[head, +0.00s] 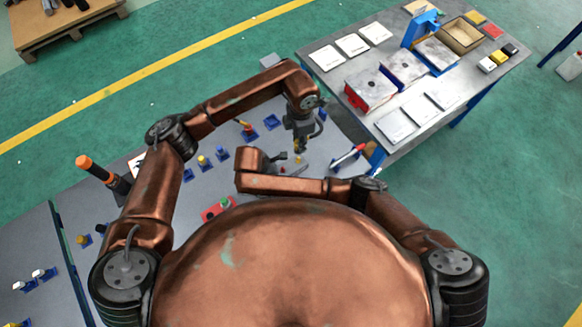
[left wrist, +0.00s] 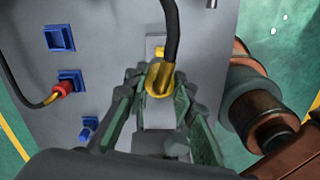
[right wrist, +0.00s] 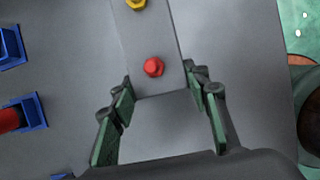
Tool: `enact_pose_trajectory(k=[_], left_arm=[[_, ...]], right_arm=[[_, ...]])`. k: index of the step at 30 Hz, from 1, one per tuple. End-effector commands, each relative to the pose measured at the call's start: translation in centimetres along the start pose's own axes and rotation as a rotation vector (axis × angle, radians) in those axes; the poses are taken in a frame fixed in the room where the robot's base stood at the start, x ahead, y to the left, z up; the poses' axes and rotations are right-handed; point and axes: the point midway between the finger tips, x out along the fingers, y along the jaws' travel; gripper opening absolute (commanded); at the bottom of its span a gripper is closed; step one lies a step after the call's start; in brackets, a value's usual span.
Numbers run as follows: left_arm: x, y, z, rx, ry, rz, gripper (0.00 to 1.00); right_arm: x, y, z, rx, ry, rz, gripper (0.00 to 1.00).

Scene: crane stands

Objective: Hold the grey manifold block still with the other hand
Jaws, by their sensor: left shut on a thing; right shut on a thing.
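The grey manifold block (right wrist: 146,40) lies between the fingers of my right gripper (right wrist: 163,92), which is shut on it. A red port (right wrist: 153,67) and a yellow port (right wrist: 135,4) show on its top. My left gripper (head: 300,143) is shut on a yellow hose connector (left wrist: 160,82) with a black hose rising from it. The connector is over the grey block (left wrist: 154,42) in the left wrist view; whether it touches a port is hidden. In the head view my right gripper is beside the block, partly hidden by my arm.
Blue holders (left wrist: 59,38) stand on the grey table left of the block, one with a red-ended hose connector (left wrist: 65,88). A screwdriver with a red handle (head: 350,155) lies at the right. A second table (head: 455,110) holds trays and boxes.

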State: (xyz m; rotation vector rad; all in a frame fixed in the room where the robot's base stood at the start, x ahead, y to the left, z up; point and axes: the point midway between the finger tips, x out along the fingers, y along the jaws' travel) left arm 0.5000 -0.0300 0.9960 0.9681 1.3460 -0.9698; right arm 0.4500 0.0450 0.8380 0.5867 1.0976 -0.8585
Motion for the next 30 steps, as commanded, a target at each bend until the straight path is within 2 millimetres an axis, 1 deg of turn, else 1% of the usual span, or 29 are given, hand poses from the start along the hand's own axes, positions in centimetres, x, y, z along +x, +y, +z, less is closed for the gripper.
enact_pose_trajectory(k=[2, 9, 12, 15, 30], left_arm=[[-0.9, 0.1, 0.2, 0.001, -0.002, 0.003, 0.00], [2.9, 0.0, 0.1, -0.001, 0.001, -0.001, 0.00], [4.1, 0.0, 0.1, 0.000, 0.000, 0.000, 0.00], [4.7, 0.0, 0.2, 0.001, -0.001, 0.000, 0.00], [5.0, 0.0, 0.2, 0.000, -0.001, 0.000, 0.00]], right_arm=[[0.0, 0.0, 0.0, 0.000, 0.000, 0.001, 0.10], [0.0, 0.0, 0.0, 0.000, 0.000, 0.001, 0.10], [0.0, 0.0, 0.0, 0.000, 0.000, 0.001, 0.10], [0.0, 0.0, 0.0, 0.000, 0.000, 0.001, 0.10], [0.0, 0.0, 0.0, 0.000, 0.000, 0.001, 0.10]])
